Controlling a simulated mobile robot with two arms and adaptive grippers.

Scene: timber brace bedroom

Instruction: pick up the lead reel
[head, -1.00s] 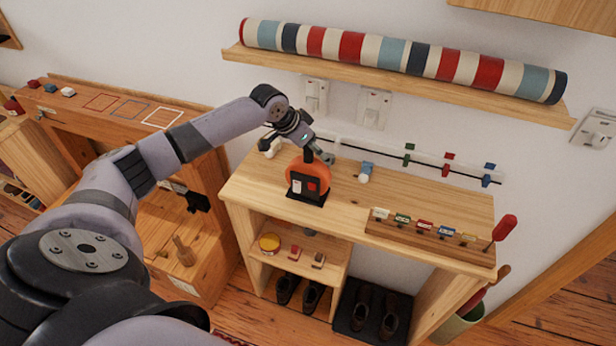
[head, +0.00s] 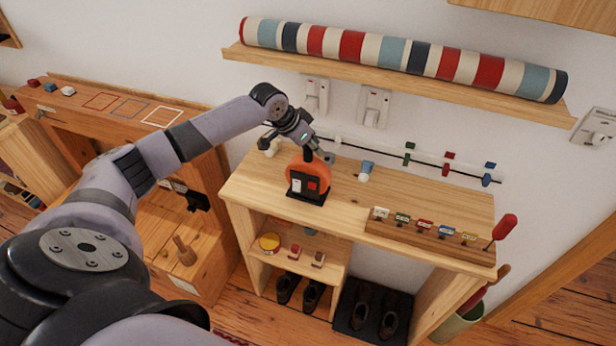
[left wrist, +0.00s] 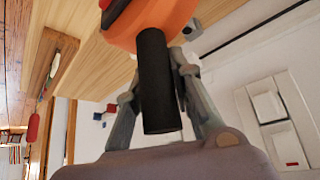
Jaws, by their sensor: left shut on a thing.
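The lead reel (head: 308,182) is an orange disc with a black front plate carrying a white and a red part. It stands upright on the wooden cabinet top (head: 400,193), towards its left end. In the left wrist view its orange body (left wrist: 150,22) shows at the top, with a black handle (left wrist: 157,85) pointing towards the camera. My left gripper (head: 316,154) is behind and above the reel, shut on its handle, with a finger on either side. The reel appears to rest on the top. My right gripper is not in view.
A small blue-and-white item (head: 366,170) sits right of the reel. A wall shelf with a striped roll (head: 400,58) is above. The front middle is clear.

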